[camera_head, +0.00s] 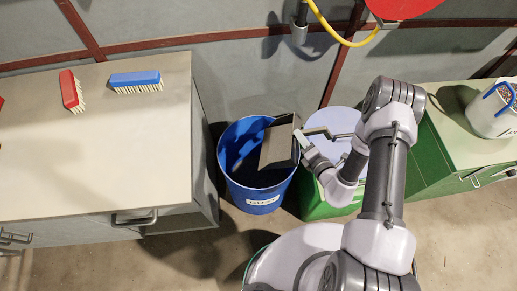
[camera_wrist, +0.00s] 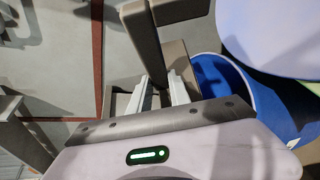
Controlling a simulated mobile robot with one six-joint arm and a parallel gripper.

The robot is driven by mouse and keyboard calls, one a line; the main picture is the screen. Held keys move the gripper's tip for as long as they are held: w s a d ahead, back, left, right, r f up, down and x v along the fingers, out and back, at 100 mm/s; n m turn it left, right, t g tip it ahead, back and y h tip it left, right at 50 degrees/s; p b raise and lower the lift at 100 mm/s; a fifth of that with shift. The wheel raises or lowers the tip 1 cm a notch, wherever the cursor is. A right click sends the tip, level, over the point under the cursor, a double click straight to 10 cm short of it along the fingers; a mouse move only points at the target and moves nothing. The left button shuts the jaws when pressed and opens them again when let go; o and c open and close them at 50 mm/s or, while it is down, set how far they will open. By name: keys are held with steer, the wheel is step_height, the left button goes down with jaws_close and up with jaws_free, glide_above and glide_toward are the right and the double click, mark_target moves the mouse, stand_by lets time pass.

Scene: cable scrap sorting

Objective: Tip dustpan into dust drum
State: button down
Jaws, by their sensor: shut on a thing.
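The blue drum (camera_head: 230,172), with a white label on its front, stands open in the middle of the head view. The dark grey-brown dustpan (camera_head: 280,145) is over the right part of the drum's mouth and looks tilted. My gripper (camera_head: 304,139) is at the drum's right rim, shut on the dustpan. In the wrist view, my gripper's two pale fingers (camera_wrist: 160,88) close around the dustpan's dark handle (camera_wrist: 144,38). The blue drum (camera_wrist: 240,95) shows at the right there. Whether any dust is in the pan or drum cannot be told.
A workbench (camera_head: 70,160) at left carries a red brush (camera_head: 70,90) and a blue brush (camera_head: 136,80). A green bin (camera_head: 318,206) with a pale lavender lid (camera_head: 330,122) stands close right of the drum. A green cabinet (camera_head: 440,158) at right holds a white container (camera_head: 490,114).

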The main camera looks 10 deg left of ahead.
steer(key=shift+a+r+n+g+h+p, duration=0.15)
steer(key=shift+a+r+n+h+p, duration=0.15)
steer(key=shift+a+p, duration=0.3)
steer(key=shift+a+r+n+g+h+p, duration=0.15)
steer(key=shift+a+r+n+h+p, duration=0.05)
steer(key=shift+a+r+p, duration=0.3)
steer(key=shift+a+f, duration=0.15)
steer(key=shift+s+a+r+n+h+p, duration=0.15)
steer(key=shift+a+n+h+p, duration=0.1)
steer(key=shift+a+p, duration=0.2)
steer(key=shift+w+a+r+n+h+p, duration=0.1)
steer(key=shift+a+r+n+h+p, duration=0.1)
steer(key=shift+a+p, duration=0.25)
steer(key=shift+s+a+r+n+h+p, duration=0.1)
steer(key=shift+a+n+h+p, duration=0.2)
steer(key=shift+a, duration=0.2)
